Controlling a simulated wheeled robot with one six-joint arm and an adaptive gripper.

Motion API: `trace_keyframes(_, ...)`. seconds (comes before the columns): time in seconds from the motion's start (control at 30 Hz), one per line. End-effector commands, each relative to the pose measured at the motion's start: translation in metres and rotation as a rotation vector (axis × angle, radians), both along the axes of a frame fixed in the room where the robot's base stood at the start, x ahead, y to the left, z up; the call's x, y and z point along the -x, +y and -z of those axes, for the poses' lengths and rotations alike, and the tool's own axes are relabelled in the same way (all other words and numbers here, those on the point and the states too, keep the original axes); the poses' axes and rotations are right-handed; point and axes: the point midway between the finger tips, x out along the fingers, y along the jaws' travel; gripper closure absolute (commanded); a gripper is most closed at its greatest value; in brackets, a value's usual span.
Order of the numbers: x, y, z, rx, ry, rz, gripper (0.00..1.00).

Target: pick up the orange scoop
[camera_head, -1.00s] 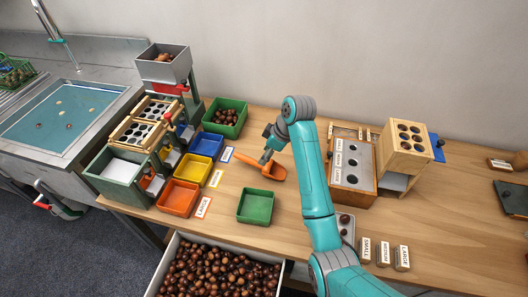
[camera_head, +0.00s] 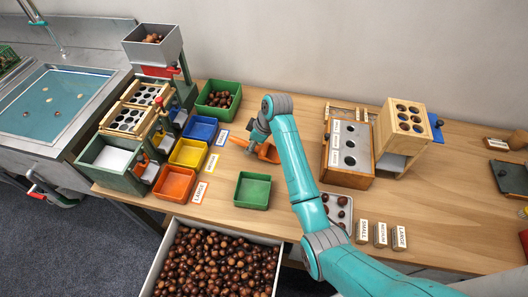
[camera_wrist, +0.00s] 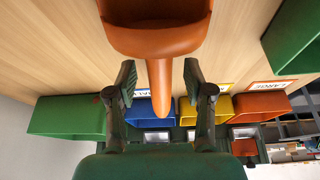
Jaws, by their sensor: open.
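The orange scoop (camera_head: 268,153) lies on the wooden table, right of the blue tray and behind the empty green tray. My arm hides part of it in the head view. My gripper (camera_wrist: 158,82) is open. In the wrist view the scoop's handle (camera_wrist: 159,85) lies between the two fingers, with a gap on each side. The scoop's bowl (camera_wrist: 155,40) is beyond the fingertips, at the top of the picture.
Blue (camera_head: 200,139), yellow (camera_head: 188,164) and orange (camera_head: 174,197) trays stand in a row left of the scoop. A green tray with chestnuts (camera_head: 205,109) is behind. An empty green tray (camera_head: 253,205) is in front. A chestnut bin (camera_head: 151,275) is below the table edge.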

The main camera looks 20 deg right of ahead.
Motion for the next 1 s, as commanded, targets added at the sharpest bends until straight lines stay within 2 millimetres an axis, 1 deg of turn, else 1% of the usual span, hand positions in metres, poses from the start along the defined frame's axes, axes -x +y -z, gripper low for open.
trace_keyframes(0.03,-0.001,0.002,0.007,0.000,0.003,-0.001,0.48)
trace_keyframes(0.13,-0.004,0.005,0.014,0.000,0.001,-0.001,0.48)
trace_keyframes(0.4,-0.005,0.005,0.017,0.001,-0.001,-0.001,0.48)
trace_keyframes(0.43,-0.005,0.005,0.017,0.001,-0.001,-0.001,0.50)
trace_keyframes(0.47,-0.005,0.005,0.017,0.001,-0.001,0.000,0.58)
trace_keyframes(0.5,-0.005,0.005,0.017,0.001,-0.001,0.000,0.68)
trace_keyframes(0.57,-0.005,0.005,0.017,0.001,-0.001,0.000,0.83)
trace_keyframes(0.6,-0.005,0.005,0.017,0.001,-0.001,0.000,0.93)
trace_keyframes(0.63,-0.005,0.005,0.017,0.001,-0.001,0.000,1.00)
trace_keyframes(0.9,-0.005,0.005,0.017,0.001,-0.001,0.000,1.00)
trace_keyframes(1.0,-0.005,0.005,0.013,0.001,-0.001,0.000,1.00)
